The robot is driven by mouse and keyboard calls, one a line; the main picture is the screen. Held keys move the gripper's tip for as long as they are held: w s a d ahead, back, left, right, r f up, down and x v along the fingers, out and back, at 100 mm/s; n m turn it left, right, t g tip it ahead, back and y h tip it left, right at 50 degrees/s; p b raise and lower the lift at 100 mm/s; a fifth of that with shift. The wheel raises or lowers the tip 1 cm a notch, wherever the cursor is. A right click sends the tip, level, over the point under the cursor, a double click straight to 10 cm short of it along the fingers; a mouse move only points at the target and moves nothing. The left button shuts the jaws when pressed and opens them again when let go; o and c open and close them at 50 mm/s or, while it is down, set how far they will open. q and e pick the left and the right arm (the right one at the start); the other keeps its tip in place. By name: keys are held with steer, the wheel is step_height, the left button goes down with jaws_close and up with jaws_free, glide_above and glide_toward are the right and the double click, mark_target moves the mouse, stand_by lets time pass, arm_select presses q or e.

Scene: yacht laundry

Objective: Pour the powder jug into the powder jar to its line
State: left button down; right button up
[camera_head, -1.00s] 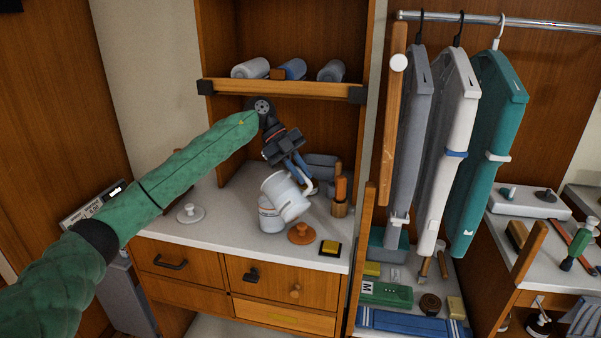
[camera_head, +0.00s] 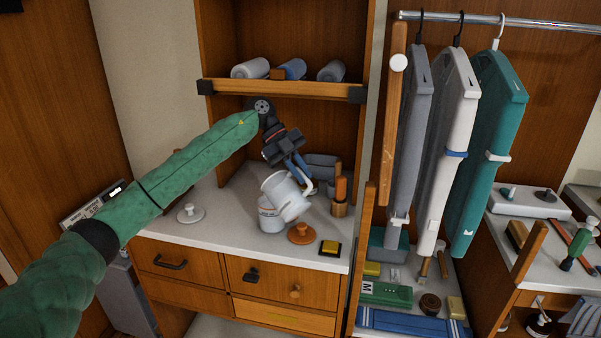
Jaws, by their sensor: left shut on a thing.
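The powder jug (camera_head: 286,197) is white with a handle on its right side. My left gripper (camera_head: 298,170) is shut on it and holds it tilted, its lower end to the right. The powder jar (camera_head: 268,216) is white and stands upright on the counter, under and left of the jug. The jug hides the jar's upper right part. The powder level and the line on the jar cannot be made out. My right gripper is not in view.
On the counter (camera_head: 225,222), a brown knobbed lid (camera_head: 301,234) and a yellow-topped block (camera_head: 330,247) lie right of the jar, a white knobbed lid (camera_head: 190,213) left. A wooden holder (camera_head: 339,207) stands behind right. A shelf (camera_head: 285,90) with rolled towels is above.

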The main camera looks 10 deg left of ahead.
arm_select(q)
steer(key=shift+w+a+r+g+h+p, duration=0.4)
steer(key=shift+a+r+h+p, duration=0.25)
steer(key=shift+p, duration=0.2)
steer(key=shift+a, duration=0.1)
stand_by(1.6)
steer(key=shift+w+a+g+h, duration=0.1)
steer(key=shift+a+g+h, duration=0.1)
steer(key=shift+g+h, duration=0.15)
steer(key=shift+d+r+p, duration=0.15)
steer(key=shift+p, duration=0.35)
